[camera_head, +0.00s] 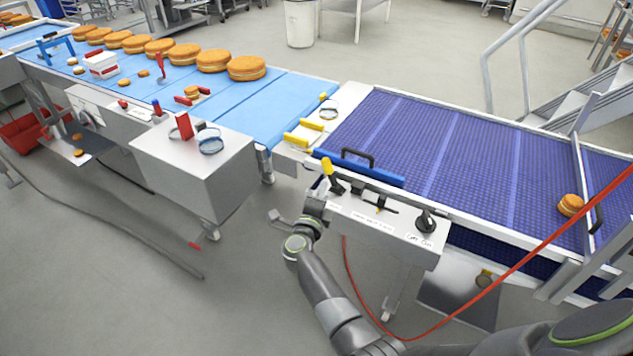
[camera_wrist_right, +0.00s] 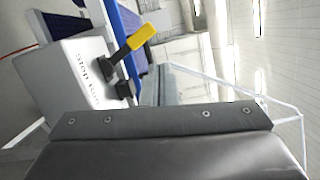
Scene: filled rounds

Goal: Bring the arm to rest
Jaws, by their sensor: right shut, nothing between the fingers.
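My right arm comes in from the lower right in the head view. Its gripper (camera_head: 316,200) is shut and empty, beside the front of the control box (camera_head: 380,212). The yellow-handled lever (camera_head: 332,175) on this box stands just past the gripper; I cannot tell from the head view whether they touch. In the right wrist view the lever's yellow handle (camera_wrist_right: 142,36) stands apart from the dark gripper part (camera_wrist_right: 160,118) that fills the lower picture. The box's label (camera_wrist_right: 88,80) shows there too. My left gripper is not in view.
A purple mesh conveyor (camera_head: 450,150) with one filled round (camera_head: 570,205) lies behind the box. A blue belt (camera_head: 230,110) carries several rounds at left. A grey cabinet (camera_head: 190,165) stands left of my gripper. A red cable (camera_head: 500,285) crosses at right.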

